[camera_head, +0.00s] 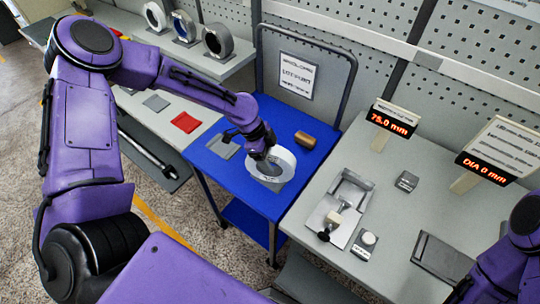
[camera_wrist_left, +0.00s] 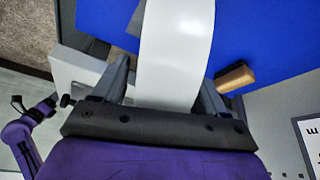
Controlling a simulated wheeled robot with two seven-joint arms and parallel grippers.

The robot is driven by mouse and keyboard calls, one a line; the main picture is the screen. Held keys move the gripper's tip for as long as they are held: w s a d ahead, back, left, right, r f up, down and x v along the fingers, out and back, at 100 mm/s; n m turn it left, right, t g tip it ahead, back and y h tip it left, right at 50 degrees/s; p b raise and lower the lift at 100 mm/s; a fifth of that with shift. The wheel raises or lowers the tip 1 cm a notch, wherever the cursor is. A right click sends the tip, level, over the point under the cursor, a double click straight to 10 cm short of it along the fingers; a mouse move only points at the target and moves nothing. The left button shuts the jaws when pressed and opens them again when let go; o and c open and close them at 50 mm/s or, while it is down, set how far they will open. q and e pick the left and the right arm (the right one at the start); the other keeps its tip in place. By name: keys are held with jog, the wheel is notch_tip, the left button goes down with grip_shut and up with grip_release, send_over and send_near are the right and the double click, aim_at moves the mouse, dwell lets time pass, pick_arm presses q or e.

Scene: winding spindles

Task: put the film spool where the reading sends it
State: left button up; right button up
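The white film spool (camera_head: 283,163) is a wide ring on the blue cart top. My left gripper (camera_head: 262,162) is down at the spool's left side. In the left wrist view, the spool's white band (camera_wrist_left: 176,45) runs between the two fingers of the left gripper (camera_wrist_left: 165,75). The fingers stand wide apart, with a narrow gap at the left one; contact at the right one is unclear. One readout (camera_head: 391,120) shows 75.0 mm; another (camera_head: 485,168) shows DIA 0 mm.
A gauge-like fixture (camera_head: 340,208) and a dark flat tray (camera_head: 441,262) are on the right bench. Red (camera_head: 186,122) and grey pads lie on the left bench. Several spools stand on the back shelf (camera_head: 226,66).

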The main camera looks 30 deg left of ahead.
pick_arm(q)
jog(key=shift+r, duration=0.15)
jog(key=v, duration=1.2)
jog(key=shift+b, duration=0.35)
